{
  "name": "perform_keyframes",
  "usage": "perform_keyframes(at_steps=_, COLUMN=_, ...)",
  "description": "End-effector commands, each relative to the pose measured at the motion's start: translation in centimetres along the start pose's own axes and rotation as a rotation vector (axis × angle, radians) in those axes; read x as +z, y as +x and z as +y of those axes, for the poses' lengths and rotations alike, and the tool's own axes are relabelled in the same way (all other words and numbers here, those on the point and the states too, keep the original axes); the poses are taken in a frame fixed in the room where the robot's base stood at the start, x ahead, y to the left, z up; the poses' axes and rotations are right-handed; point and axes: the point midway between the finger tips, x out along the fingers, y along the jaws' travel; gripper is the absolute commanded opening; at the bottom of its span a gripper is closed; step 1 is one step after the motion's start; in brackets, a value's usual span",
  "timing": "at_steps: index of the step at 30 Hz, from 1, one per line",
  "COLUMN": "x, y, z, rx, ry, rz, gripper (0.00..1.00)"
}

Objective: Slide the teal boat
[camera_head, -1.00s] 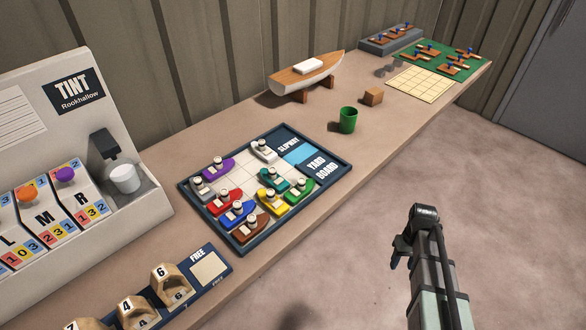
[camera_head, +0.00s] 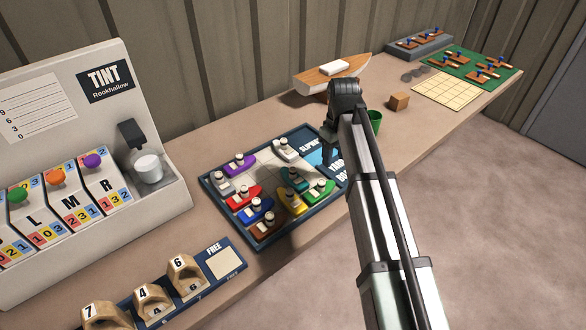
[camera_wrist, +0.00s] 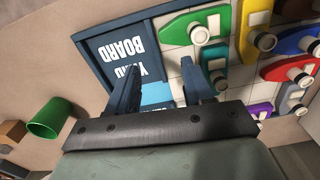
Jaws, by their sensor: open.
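The teal boat (camera_head: 293,181) sits on the yard board (camera_head: 207,196), between the white boat (camera_head: 286,150) and the yellow boat (camera_head: 291,200). In the wrist view the teal boat (camera_wrist: 213,56) is partly hidden behind one finger. My gripper (camera_head: 327,142) is open and empty, above the board's right end by the slipway panel. In the wrist view its two fingers (camera_wrist: 160,88) straddle the light blue slipway patch (camera_wrist: 156,94). My arm covers part of the board's lettering in the head view.
Green (camera_head: 320,191), red (camera_head: 243,197), blue (camera_head: 255,211), brown (camera_head: 266,226), purple (camera_head: 239,165) and grey (camera_head: 222,188) boats crowd the board. A green cup (camera_head: 375,121), wooden block (camera_head: 399,101) and model hull (camera_head: 330,77) stand beyond. The tint machine (camera_head: 180,195) is at left.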

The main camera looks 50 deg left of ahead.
Motion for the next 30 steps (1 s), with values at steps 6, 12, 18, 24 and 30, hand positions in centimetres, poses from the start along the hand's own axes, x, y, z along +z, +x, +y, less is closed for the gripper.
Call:
perform_keyframes(at_steps=6, x=-5.7, y=-5.2, z=-6.4, rx=0.003, ry=-0.164, rz=0.004, gripper=0.51)
perform_keyframes(at_steps=12, x=-7.3, y=-7.1, z=-9.2, rx=0.004, ry=-0.23, rz=0.005, gripper=0.51)
perform_keyframes(at_steps=18, x=-7.4, y=-6.0, z=-9.5, rx=0.003, ry=-0.237, rz=0.003, gripper=0.51)
perform_keyframes(at_steps=24, x=-7.3, y=-2.8, z=-9.5, rx=0.002, ry=-0.236, rz=0.002, gripper=0.51)
perform_keyframes(at_steps=30, x=-7.4, y=0.7, z=-9.4, rx=0.002, ry=-0.235, rz=0.002, gripper=0.51)
